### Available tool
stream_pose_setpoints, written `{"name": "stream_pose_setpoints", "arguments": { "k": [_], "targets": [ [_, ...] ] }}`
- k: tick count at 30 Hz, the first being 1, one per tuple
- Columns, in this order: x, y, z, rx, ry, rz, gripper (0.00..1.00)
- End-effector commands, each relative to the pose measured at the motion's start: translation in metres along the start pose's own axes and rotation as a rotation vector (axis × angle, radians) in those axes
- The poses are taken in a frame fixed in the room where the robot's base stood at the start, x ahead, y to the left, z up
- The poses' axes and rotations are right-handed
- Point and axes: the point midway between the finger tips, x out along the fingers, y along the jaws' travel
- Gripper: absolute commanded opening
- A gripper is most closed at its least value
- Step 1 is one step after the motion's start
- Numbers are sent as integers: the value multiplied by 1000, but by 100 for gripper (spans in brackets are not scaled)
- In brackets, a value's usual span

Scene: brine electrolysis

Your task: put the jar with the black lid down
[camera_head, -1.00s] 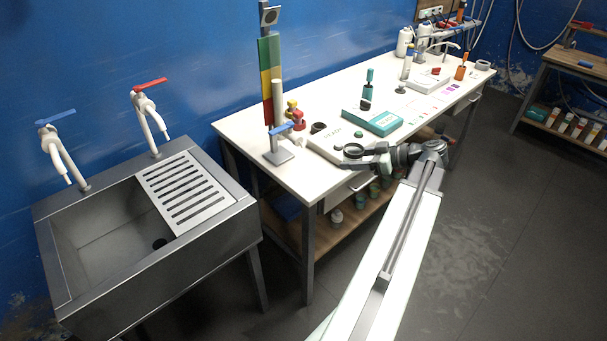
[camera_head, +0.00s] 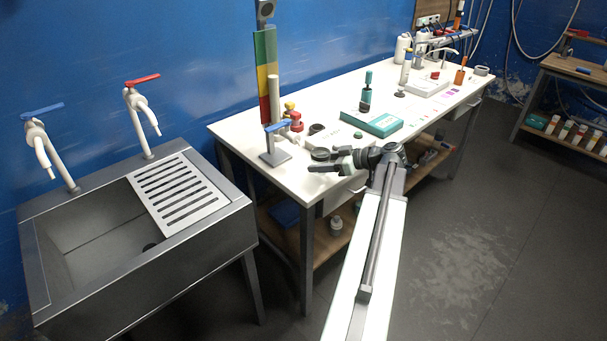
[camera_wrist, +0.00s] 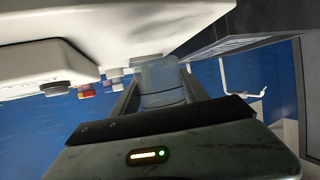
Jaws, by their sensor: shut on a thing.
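My gripper (camera_head: 322,162) is at the front edge of the white bench, near its left end. It is shut on the jar with the black lid (camera_head: 320,154); in the head view only the round dark lid shows clearly, and the gripper hides most of the body. In the wrist view, the clear, bluish-grey jar (camera_wrist: 163,84) sits between the dark fingers. I cannot tell whether the jar touches the bench top.
The white bench (camera_head: 238,130) holds a metal stand (camera_head: 275,157), a red-and-yellow item (camera_head: 296,121), a black round piece (camera_head: 317,129) and a teal box (camera_head: 372,123). A steel sink (camera_head: 120,225) stands to the left. Bare bench shows at the left end.

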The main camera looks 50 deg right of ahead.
Motion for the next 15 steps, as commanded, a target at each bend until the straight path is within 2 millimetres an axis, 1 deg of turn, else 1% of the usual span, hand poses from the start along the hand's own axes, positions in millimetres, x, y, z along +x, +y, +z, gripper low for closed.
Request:
{"name": "stream_pose_setpoints", "arguments": {
  "k": [1, 4, 7, 12, 15],
  "targets": [
    [14, -4, -3, -1, 0, -4, 2],
    [31, -6, -9, -1, 0, -2, 2],
    [39, -7, -12, 0, 0, 0, 2],
    [43, -7, -13, 0, 0, 0, 2],
    [56, -10, -14, 0, 0, 0, 2]
  ]
}}
